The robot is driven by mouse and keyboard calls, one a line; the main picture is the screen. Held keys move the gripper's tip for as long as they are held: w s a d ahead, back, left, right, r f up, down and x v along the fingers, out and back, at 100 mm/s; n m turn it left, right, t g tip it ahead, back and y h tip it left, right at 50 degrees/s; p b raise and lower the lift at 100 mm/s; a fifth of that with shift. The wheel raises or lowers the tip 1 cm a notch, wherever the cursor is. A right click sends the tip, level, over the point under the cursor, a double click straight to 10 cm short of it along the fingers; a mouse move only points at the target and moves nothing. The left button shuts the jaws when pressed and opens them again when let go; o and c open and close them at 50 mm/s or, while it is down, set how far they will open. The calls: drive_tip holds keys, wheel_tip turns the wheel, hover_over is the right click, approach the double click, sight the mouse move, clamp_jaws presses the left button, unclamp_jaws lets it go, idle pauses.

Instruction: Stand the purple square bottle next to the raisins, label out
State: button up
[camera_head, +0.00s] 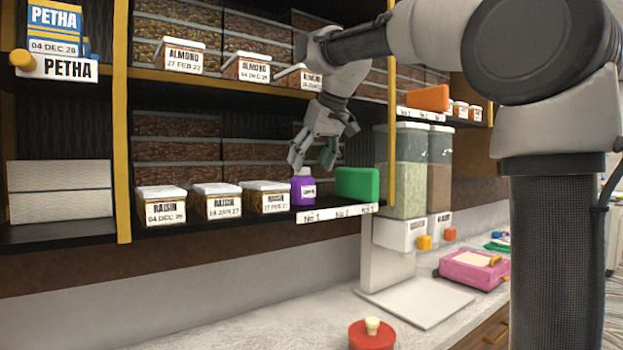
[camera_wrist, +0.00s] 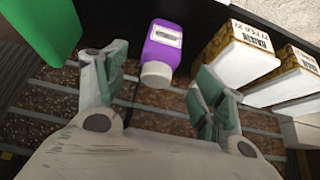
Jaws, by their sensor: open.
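The purple square bottle (camera_head: 303,189) stands upright on the lower shelf, just right of the nearest raisin box (camera_head: 265,196). Its label faces out toward the front of the shelf. In the wrist view the purple bottle (camera_wrist: 162,48), with its white cap, shows between and beyond the fingertips. My gripper (camera_head: 313,155) is open just above the bottle, its fingers apart and not closed on it. It also shows in the wrist view (camera_wrist: 160,85). The raisin boxes show in the wrist view too (camera_wrist: 235,55).
A green box (camera_head: 357,184) stands close to the right of the bottle. Number tags (camera_head: 337,213) run along the shelf edge below. Almond boxes (camera_head: 184,55) stand on the shelf above. Clear dispensers (camera_head: 402,165) stand at right. A red lid (camera_head: 371,335) and pink box (camera_head: 474,269) are on the counter.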

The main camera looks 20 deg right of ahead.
drive_tip(key=shift+s+d+r, duration=0.1)
drive_tip(key=shift+s+r, duration=0.05)
drive_tip(key=shift+r, duration=0.1)
drive_tip(key=shift+s+d+f, duration=0.15)
drive_tip(key=shift+s+d, duration=0.05)
drive_tip(key=shift+s, duration=0.05)
drive_tip(key=s+d+f+m, duration=0.1)
drive_tip(key=s+d+f, duration=0.3)
drive_tip(key=s+f, duration=0.4)
drive_tip(key=s+d+f+m+g+h, duration=0.1)
drive_tip(key=s+d+f, duration=0.3)
drive_tip(key=s+f, duration=0.5)
drive_tip(key=s+d+f+m+h, duration=0.1)
drive_tip(key=s+d+f, duration=0.4)
drive_tip(key=s+f, duration=0.4)
drive_tip(key=s, duration=0.3)
drive_tip(key=shift+s+m+g, duration=0.3)
drive_tip(key=shift+s, duration=0.05)
